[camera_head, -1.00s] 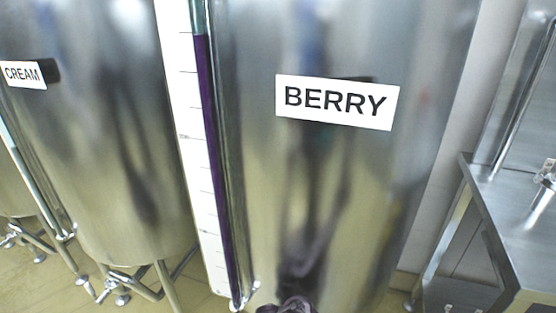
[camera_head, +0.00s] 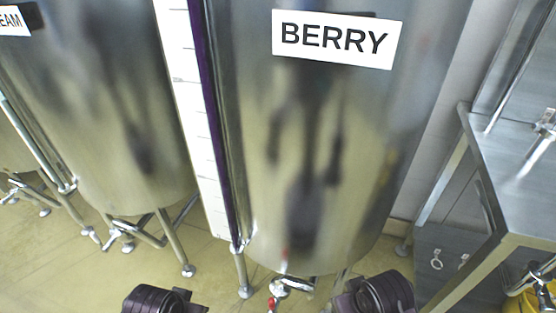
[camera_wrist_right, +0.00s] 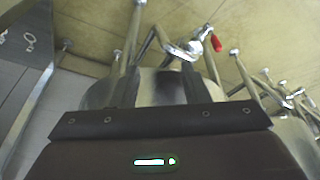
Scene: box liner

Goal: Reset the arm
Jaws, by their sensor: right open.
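My right gripper (camera_wrist_right: 187,78) shows in the right wrist view as a dark body with two fingers, open, with nothing seen between them. Beyond the fingers are a tank's metal underside and legs. In the head view, dark parts of my two arms (camera_head: 155,300) (camera_head: 382,293) show at the bottom edge, in front of the BERRY tank (camera_head: 300,190). No fingers of my left gripper can be seen.
A second steel tank (camera_head: 100,120) stands left. A sight tube (camera_head: 212,100) with purple liquid runs beside the BERRY tank. A red-handled valve (camera_head: 273,303) sits below it. A steel table (camera_head: 510,170) is at right. Tiled floor (camera_head: 130,270) shows beneath.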

